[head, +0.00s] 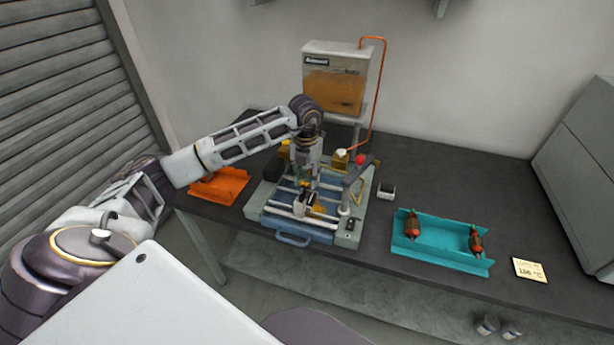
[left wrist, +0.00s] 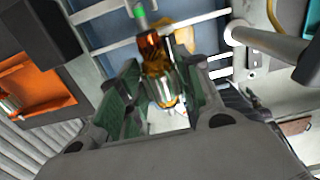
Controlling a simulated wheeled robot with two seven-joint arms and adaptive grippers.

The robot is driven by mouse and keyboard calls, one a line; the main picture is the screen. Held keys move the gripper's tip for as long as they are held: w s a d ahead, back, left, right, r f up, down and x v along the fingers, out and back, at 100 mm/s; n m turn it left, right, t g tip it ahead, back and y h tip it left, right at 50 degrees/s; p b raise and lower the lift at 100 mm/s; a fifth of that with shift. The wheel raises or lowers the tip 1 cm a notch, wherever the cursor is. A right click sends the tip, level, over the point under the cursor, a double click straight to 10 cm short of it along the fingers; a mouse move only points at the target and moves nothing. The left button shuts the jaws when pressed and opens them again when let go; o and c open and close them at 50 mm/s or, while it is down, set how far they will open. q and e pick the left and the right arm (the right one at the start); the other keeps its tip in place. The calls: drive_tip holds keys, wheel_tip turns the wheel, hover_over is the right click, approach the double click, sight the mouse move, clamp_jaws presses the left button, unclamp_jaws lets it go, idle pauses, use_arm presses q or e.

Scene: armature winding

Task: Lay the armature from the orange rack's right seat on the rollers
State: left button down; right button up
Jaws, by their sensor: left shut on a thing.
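My left gripper (head: 305,172) points down over the blue-and-grey winding machine (head: 255,212). In the left wrist view, the left gripper (left wrist: 158,92) is shut on an armature (left wrist: 157,58) with an orange-brown body, a metallic near end and a green tip at its far end. The machine's pale rollers (left wrist: 102,10) show behind the armature; I cannot tell whether it touches them. The orange rack (head: 232,186) lies left of the machine, partly behind my arm; in the left wrist view, the rack (left wrist: 38,80) still holds a metallic part at the picture's edge. My right gripper is out of view.
A teal rack (head: 440,244) with two red-brown armatures stands to the right. A tank (head: 335,82) with an orange tube is behind the machine. The back right tabletop is clear.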

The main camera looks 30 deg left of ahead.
sight(307, 185)
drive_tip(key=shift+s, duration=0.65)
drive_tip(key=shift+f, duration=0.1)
use_arm(q)
drive_tip(key=shift+f+b, duration=0.55)
drive_tip(key=shift+f, duration=0.3)
drive_tip(key=shift+f+b, duration=0.65)
drive_tip(key=shift+f, duration=0.9)
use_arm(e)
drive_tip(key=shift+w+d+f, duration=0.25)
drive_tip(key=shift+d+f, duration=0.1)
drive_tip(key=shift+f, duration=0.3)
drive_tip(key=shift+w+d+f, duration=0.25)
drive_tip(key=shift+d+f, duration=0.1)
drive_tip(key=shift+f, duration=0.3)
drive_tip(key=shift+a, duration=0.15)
